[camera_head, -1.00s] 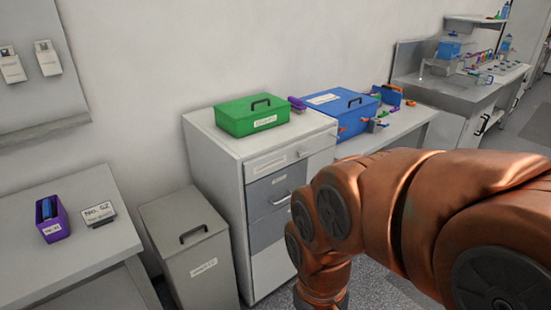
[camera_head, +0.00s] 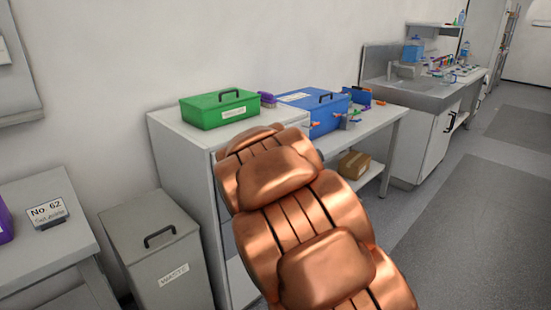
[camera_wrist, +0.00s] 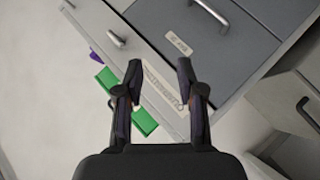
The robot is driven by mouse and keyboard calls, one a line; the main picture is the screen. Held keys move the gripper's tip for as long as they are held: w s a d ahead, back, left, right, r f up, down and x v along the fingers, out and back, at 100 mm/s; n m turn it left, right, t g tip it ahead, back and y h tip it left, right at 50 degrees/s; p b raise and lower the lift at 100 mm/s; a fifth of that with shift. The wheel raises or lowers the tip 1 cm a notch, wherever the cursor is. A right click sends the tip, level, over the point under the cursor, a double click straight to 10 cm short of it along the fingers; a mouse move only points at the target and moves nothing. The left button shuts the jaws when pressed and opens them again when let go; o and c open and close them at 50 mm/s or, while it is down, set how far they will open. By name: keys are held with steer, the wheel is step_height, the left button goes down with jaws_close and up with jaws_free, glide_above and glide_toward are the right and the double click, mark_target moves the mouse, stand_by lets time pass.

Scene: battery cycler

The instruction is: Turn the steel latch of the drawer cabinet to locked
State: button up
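The drawer cabinet (camera_head: 183,160) stands against the wall in the head view, its front largely hidden behind my arm. In the wrist view its drawer fronts (camera_wrist: 225,55) appear tilted and roughly upside down. A small steel latch (camera_wrist: 116,39) sticks out near one end of the pale top drawer; it lies roughly along the drawer's length. My gripper (camera_wrist: 158,68) is open and empty, fingers pointing toward the cabinet front. The latch is up and left of the fingertips, apart from them. The gripper and latch are hidden in the head view.
A green box (camera_head: 219,109) sits on the cabinet. A grey waste bin (camera_head: 152,255) stands left of it. A blue box (camera_head: 318,113) rests on the bench to the right, with a cardboard box (camera_head: 354,164) below. Open floor (camera_head: 460,215) lies at right.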

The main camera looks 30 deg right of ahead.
steer(key=w+d+n+t+h+b, duration=0.4)
steer(key=w+d, duration=0.8)
steer(key=w, duration=0.3)
steer(key=shift+d+n+t, duration=0.15)
steer(key=shift+n+t, duration=0.25)
steer(key=shift+t, duration=0.4)
jaws_close()
